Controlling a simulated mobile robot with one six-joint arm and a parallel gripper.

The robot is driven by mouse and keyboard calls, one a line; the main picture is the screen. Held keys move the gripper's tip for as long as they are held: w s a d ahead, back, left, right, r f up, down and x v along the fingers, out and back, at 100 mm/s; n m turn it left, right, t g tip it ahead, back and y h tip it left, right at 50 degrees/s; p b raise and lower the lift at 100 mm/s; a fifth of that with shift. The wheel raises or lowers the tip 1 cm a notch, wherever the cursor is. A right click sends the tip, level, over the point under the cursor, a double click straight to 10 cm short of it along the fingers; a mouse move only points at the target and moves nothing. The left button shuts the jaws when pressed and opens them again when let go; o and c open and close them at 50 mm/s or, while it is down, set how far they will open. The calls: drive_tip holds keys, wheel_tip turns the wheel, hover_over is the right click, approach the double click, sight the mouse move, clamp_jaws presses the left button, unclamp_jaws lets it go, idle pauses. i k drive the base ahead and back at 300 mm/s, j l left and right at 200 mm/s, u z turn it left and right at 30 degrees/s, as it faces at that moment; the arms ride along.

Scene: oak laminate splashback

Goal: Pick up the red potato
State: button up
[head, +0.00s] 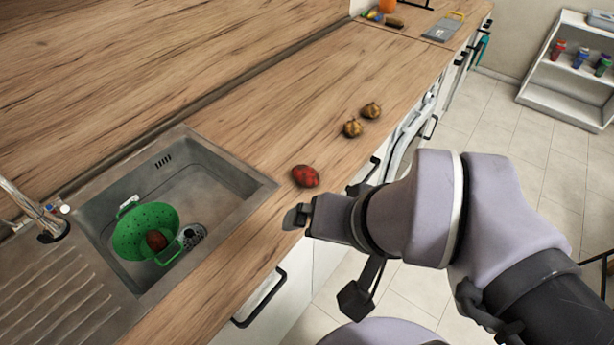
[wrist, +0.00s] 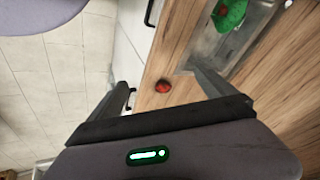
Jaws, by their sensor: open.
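A red potato (head: 305,176) lies on the wooden counter just right of the sink, near the counter's front edge. It also shows in the wrist view (wrist: 163,86), between the two fingers and beyond them. A second reddish potato (head: 156,240) sits inside the green colander (head: 128,233) in the sink. My gripper (head: 300,217) is in front of the counter edge, close to the red potato on the counter but apart from it. In the wrist view my gripper (wrist: 160,90) has its fingers spread wide, with nothing held between them.
The sink (head: 222,180) lies left of the potato, with a tap (head: 40,222) at its far left. Two brownish-yellow potatoes (head: 353,128) lie farther along the counter. A cutting board (head: 443,28) is at the far end. A white shelf (head: 565,85) stands at right.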

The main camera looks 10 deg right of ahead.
sight(306, 177)
drive_tip(key=i+l+u, duration=0.15)
drive_tip(key=i+l, duration=0.5)
drive_tip(key=i, duration=0.15)
